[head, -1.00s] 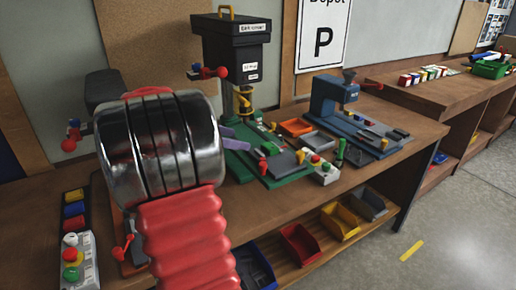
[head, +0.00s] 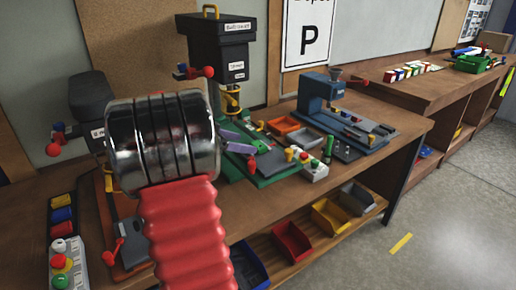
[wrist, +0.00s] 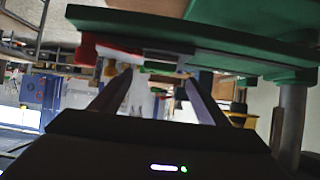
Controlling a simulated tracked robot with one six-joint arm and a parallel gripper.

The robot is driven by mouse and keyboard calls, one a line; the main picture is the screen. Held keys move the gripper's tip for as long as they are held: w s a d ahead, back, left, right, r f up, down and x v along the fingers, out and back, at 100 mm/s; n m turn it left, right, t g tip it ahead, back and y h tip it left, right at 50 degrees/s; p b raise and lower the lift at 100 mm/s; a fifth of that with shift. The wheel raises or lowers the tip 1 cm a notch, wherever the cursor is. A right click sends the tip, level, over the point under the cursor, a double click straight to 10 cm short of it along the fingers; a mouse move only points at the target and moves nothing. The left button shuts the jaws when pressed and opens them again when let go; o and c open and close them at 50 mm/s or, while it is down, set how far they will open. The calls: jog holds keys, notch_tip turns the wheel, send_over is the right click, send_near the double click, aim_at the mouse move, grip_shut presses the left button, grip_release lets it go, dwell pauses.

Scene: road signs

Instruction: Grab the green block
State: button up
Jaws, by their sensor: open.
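I cannot single out a green block with certainty. A row of small coloured blocks (head: 412,71) lies on the far bench, too small to sort. A small green upright piece (head: 328,149) stands on the near bench. My gripper (head: 258,143) shows its purple-grey fingers beside the drill press with the green base (head: 268,177), partly hidden by my arm. In the wrist view my gripper (wrist: 159,76) is open with its fingers spread and nothing held. A large green plate (wrist: 200,42) crosses the top there, close to the fingertips.
The black drill press column (head: 229,60) rises beside my arm. A blue machine (head: 322,93) stands to its right, with orange and grey trays (head: 283,125) between. Coloured bins (head: 290,241) sit on the lower shelf. Open floor (head: 440,215) lies to the right.

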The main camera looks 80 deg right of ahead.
aim_at(257, 145)
jog(key=shift+s+d+f, duration=0.2)
jog(key=shift+s+d, duration=0.05)
jog(key=shift+d, duration=0.05)
jog(key=shift+x, duration=2.65)
jog(key=shift+s+r, duration=0.15)
jog(key=c, duration=1.2)
